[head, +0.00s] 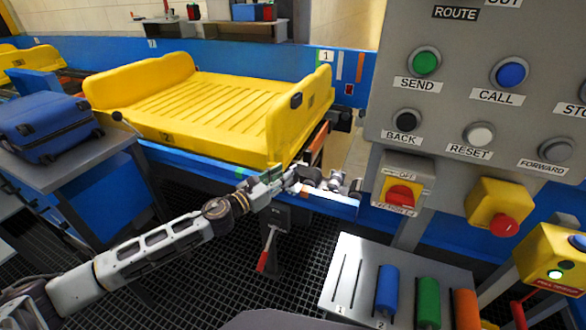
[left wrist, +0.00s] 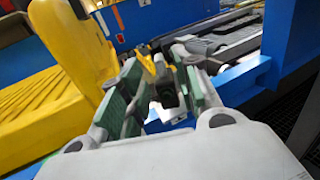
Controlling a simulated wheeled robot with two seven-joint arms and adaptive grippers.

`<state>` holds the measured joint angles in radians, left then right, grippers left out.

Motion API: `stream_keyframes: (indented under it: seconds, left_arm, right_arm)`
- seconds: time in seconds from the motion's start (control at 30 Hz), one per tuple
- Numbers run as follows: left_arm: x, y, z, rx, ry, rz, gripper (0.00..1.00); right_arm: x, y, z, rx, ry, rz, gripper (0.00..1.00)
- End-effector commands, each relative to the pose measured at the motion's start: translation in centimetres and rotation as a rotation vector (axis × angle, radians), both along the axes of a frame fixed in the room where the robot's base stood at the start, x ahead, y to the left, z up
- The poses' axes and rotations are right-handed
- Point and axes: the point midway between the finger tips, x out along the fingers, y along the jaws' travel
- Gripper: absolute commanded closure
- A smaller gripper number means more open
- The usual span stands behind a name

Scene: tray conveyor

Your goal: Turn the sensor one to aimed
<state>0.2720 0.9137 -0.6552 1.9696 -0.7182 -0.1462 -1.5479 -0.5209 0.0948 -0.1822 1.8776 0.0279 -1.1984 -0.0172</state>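My left gripper (head: 288,178) is at the front edge of the conveyor, just right of the yellow tray's near corner. In the left wrist view its two green-padded fingers (left wrist: 163,92) are apart. A small dark block (left wrist: 168,97) shows between or just beyond them; I cannot tell whether they touch it. A small grey fitting (head: 336,182) sits on the conveyor edge right of the gripper. I cannot tell for sure which part is sensor one or how it is turned, as the gripper covers part of this place. My right gripper is not in view.
The yellow tray (head: 168,138) lies on the blue conveyor close to the arm. A red-handled lever (head: 263,261) hangs below. A grey button panel (head: 455,100) stands at right, above a rack (head: 350,302) of coloured cylinders. A blue case (head: 45,128) lies at left.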

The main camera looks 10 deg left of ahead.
Motion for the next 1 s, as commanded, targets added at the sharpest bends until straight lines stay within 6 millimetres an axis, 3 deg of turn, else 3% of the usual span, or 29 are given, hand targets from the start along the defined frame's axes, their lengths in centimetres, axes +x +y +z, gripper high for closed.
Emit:
stream_keyframes:
  seconds: [0.63,1.0]
  left_arm:
    - [3.6,-2.2,0.0,-0.003,0.001,0.002,0.68]
    - [4.6,-2.8,0.0,-0.001,0.001,0.001,0.68]
  right_arm:
    - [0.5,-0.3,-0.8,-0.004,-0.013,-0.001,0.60]
    - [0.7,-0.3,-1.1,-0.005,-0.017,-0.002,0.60]
